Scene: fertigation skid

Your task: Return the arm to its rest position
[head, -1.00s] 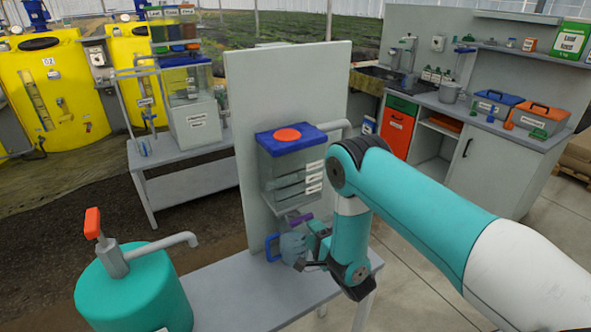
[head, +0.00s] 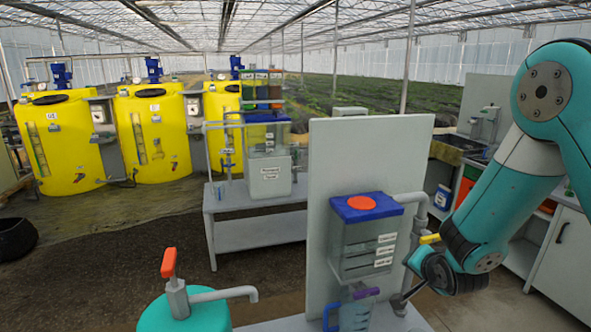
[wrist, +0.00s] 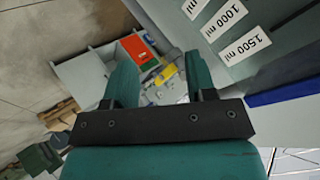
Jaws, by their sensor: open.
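My arm is raised and bent at the right side of the head view. My gripper (wrist: 158,70) shows in the wrist view as two teal fingers standing apart, with nothing held between them. In the head view its fingers are hard to make out beside the dark wrist, just right of the clear dosing tank (head: 357,250) with the blue lid. The tank's volume labels (wrist: 225,20) are close to the right finger in the wrist view. A clear jug with a blue handle (head: 355,312) stands below the tank, apart from my gripper.
A grey upright panel (head: 345,155) stands behind the tank, with a grey pipe (head: 412,198) beside my wrist. A teal vessel with an orange-handled pump (head: 185,312) is at front left. Yellow tanks (head: 65,145) stand far left. A counter (head: 562,245) lies behind my arm.

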